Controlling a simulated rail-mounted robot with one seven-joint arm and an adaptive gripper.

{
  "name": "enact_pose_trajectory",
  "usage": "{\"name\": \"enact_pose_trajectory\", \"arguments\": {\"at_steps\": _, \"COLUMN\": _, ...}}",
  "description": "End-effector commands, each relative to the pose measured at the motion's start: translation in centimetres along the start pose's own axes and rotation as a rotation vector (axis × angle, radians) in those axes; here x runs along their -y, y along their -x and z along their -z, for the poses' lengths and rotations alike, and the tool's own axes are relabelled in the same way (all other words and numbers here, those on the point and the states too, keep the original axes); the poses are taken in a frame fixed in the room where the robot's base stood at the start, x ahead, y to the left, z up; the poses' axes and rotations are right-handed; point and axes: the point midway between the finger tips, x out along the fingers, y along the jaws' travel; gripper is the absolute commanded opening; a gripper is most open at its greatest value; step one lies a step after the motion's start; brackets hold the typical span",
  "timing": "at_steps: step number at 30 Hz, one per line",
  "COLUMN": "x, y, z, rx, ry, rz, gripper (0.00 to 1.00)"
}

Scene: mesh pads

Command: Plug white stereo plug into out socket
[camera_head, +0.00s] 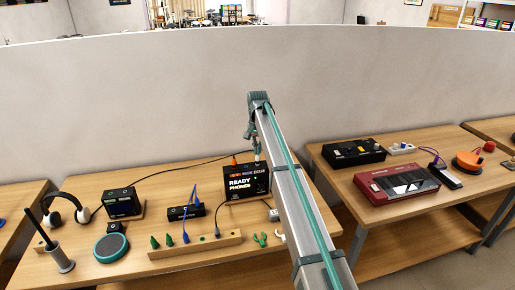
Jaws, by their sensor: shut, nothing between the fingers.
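My gripper (257,155) is small in view, hanging from the arm's upper end just above the right part of a black box (240,194) reading "READY PHONES". It appears shut and empty. An orange plug (235,159) stands on top of that box. A pale grey plug (217,232) stands in a long wooden rack (195,246), with a dark cable rising towards the box. I cannot tell whether it is the white stereo plug. The out socket's label is too small to read. The arm hides the area right of the box.
Green plugs (154,241) stand at the rack's left. Headphones (73,207), a teal round speaker (111,247) and a green-lit black box (122,202) are left.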

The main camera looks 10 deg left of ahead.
Motion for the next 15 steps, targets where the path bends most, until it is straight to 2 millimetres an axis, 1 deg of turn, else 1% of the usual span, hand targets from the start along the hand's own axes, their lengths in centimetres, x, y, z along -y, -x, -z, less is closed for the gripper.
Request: {"name": "enact_pose_trajectory", "arguments": {"at_steps": 15, "x": 0.00, "y": -0.34, "z": -0.01, "rx": 0.000, "ry": 0.000, "rz": 0.000, "gripper": 0.00}}
